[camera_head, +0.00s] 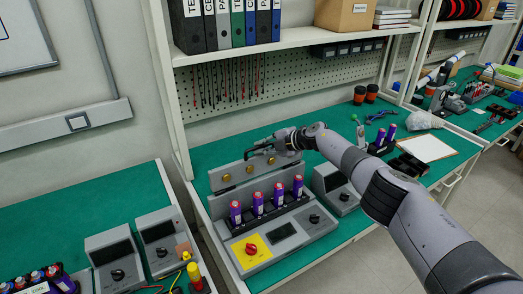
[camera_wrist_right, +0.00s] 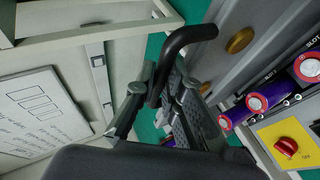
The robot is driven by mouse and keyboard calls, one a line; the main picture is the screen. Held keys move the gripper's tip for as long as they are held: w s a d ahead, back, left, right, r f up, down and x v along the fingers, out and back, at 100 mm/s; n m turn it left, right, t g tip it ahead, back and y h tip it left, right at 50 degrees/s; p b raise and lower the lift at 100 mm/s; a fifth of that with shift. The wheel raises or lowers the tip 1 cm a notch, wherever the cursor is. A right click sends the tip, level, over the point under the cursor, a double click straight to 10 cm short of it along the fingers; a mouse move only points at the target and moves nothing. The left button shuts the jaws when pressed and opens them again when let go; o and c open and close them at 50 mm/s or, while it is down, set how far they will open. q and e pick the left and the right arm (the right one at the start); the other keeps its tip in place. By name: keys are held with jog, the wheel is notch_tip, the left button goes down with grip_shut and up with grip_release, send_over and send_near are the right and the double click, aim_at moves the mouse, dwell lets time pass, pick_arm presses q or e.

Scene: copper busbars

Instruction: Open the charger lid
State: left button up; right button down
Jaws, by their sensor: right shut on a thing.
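The grey charger (camera_head: 275,250) stands on the green bench with several purple batteries (camera_head: 257,204) upright in its black row of slots. Its lid (camera_head: 238,183) stands raised behind the batteries, its inner side with round brass contacts facing the head camera. The lid also shows in the right wrist view (camera_wrist_right: 226,62). My right gripper (camera_head: 262,152) is at the top edge of the lid. In the wrist view it (camera_wrist_right: 152,100) is shut on the black lid handle (camera_wrist_right: 190,36). My left gripper is not in view.
A yellow panel with a red knob (camera_head: 251,249) is at the charger's front left. A smaller grey device (camera_head: 338,190) stands close on its right. A shelf with binders (camera_head: 225,25) and a pegboard (camera_head: 225,85) are behind. Another green bench (camera_head: 70,225) with devices is at left.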

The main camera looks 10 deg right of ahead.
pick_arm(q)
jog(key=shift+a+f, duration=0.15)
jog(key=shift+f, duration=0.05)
pick_arm(e)
jog(key=shift+a+f+g, duration=0.2)
jog(key=shift+f+g, duration=0.1)
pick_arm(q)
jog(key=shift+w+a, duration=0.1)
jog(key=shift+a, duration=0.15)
pick_arm(e)
jog(key=shift+f, duration=0.1)
jog(key=c, duration=1.7)
grip_release()
jog(key=shift+w, duration=0.15)
jog(key=shift+o, duration=0.2)
jog(key=shift+r, duration=0.2)
jog(key=shift+d+v, duration=0.2)
jog(key=shift+v, duration=0.9)
jog(key=v, duration=0.9)
jog(key=shift+s+r, duration=0.25)
jog(key=shift+a, duration=0.1)
